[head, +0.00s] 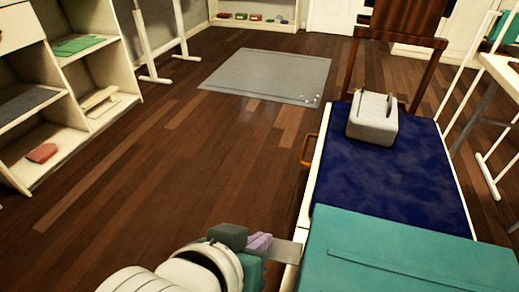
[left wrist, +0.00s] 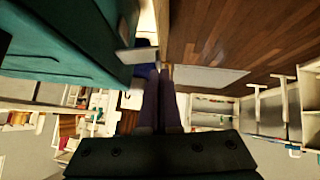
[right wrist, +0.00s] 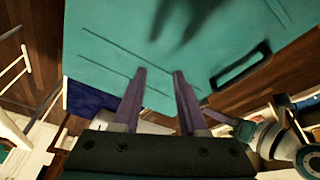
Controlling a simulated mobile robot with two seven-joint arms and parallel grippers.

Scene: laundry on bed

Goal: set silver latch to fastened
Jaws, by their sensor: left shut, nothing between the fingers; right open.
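A teal case (head: 400,250) lies across the near part of the bed. A silver plate (head: 284,251), which looks like the latch, sticks out from its left side; it also shows in the left wrist view (left wrist: 136,55). My left gripper (head: 268,242) is shut and empty, its purple fingertips close to the plate. I cannot tell whether they touch. They show together in the left wrist view (left wrist: 158,70). My right gripper (right wrist: 160,72) is open and empty, facing the teal surface (right wrist: 190,35). I cannot tell the latch's setting.
The dark blue bedding (head: 385,180) beyond the case is bare apart from a white toaster-like object (head: 373,118). A wooden handle (head: 308,150) is at the bed's left edge. Shelves (head: 75,110) stand far left. The wooden floor between is clear, with a grey mat (head: 268,76) farther off.

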